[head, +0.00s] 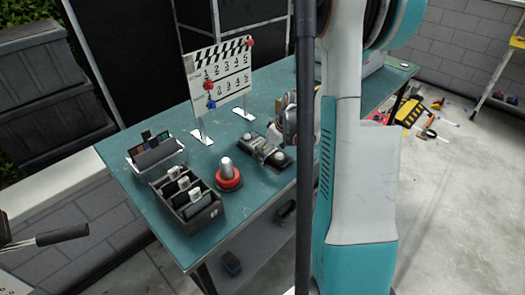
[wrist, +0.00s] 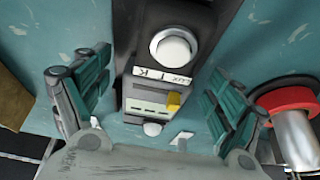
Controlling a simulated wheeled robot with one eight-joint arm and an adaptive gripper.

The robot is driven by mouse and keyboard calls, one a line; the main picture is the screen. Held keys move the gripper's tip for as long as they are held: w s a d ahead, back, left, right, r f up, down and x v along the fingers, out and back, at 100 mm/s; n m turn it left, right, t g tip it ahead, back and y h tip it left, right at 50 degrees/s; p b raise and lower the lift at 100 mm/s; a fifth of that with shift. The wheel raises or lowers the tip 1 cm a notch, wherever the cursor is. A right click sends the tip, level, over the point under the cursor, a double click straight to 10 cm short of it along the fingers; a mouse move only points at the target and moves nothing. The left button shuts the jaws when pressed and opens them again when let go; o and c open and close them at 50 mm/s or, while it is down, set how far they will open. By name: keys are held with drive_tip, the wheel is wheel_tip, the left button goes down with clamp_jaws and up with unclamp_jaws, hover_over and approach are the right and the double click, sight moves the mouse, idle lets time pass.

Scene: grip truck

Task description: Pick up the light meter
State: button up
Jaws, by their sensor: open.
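The light meter (wrist: 150,103) is a grey body with a label strip, a yellow button and a small white dome, seen in the wrist view. A larger white dome on a dark part adjoins it at the top. In the head view the light meter (head: 264,149) lies on the teal table, near its middle. In the wrist view my gripper (wrist: 157,66) is open, with one green-grey finger on each side of the meter and a gap to each. I cannot tell its height above the table. In the head view I cannot make out the gripper clearly near my arm.
A red-based silver knob (head: 228,176) stands left of the meter; it also shows close to the right finger in the wrist view (wrist: 298,128). A black divided box (head: 186,203), a clapperboard (head: 219,76) and a brown-grey object (head: 290,116) share the teal table (head: 180,238).

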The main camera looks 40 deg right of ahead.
drive_tip(key=shift+c, duration=0.6)
drive_tip(key=c, duration=1.3)
drive_tip(key=shift+o, duration=0.2)
drive_tip(key=shift+r, duration=0.15)
